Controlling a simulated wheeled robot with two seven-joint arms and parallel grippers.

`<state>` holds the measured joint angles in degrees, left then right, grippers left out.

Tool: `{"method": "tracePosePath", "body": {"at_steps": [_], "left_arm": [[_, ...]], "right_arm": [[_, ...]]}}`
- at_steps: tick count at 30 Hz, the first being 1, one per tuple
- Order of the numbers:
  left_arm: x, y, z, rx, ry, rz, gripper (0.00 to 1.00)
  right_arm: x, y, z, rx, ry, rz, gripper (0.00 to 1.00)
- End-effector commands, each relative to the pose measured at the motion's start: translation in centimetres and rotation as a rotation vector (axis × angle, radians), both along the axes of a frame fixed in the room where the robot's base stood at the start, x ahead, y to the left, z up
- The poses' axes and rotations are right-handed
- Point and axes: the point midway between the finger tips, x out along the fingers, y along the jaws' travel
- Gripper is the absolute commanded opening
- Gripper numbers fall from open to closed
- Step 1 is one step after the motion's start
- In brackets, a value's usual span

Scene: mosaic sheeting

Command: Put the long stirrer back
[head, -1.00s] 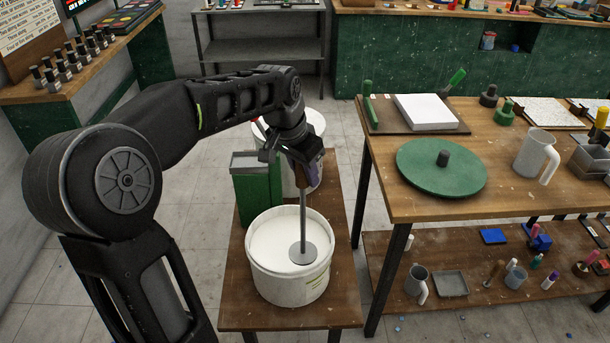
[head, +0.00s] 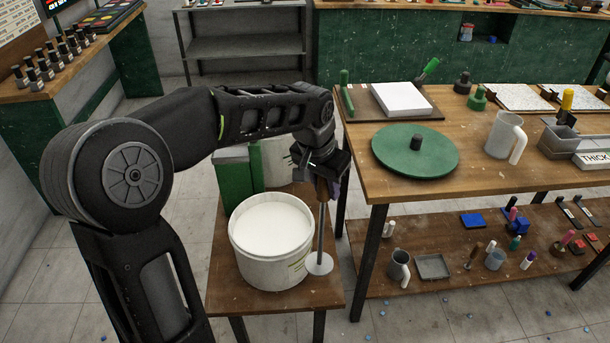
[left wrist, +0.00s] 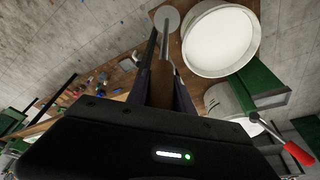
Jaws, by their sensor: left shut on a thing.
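The long stirrer (head: 321,228) has a thin grey rod, a brownish handle and a flat round disc at its lower end. My left gripper (head: 325,180) is shut on its handle. The rod hangs close to upright just right of the white bucket (head: 270,268). The disc is outside the bucket, over the right edge of the low wooden bench (head: 228,300); I cannot tell whether it touches. In the left wrist view, the stirrer's disc (left wrist: 167,18) shows beside the bucket (left wrist: 222,42), which holds white material. My right gripper is not in view.
A green container (head: 236,180) and a partly hidden second white bucket (head: 277,172) stand behind. A red-handled tool (left wrist: 298,152) shows in the left wrist view. The work table (head: 400,190), with a green turntable (head: 415,155), stands close on the right, above a lower shelf (head: 450,270).

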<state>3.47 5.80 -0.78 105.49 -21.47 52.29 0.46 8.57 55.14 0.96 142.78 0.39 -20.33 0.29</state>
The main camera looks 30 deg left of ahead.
Motion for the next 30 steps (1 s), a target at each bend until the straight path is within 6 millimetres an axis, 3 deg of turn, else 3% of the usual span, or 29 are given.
{"method": "tracePosePath", "body": {"at_steps": [6, 12, 30], "left_arm": [[0.8, -5.6, -1.8, 0.003, -0.004, 0.026, 0.0], [1.0, -8.9, -2.9, 0.002, -0.013, 0.048, 0.0], [1.0, -9.7, -3.1, 0.0, -0.018, 0.056, 0.0]], "right_arm": [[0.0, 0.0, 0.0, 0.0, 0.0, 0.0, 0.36], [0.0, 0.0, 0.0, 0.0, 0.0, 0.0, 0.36], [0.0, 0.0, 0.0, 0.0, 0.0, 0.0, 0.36]]}}
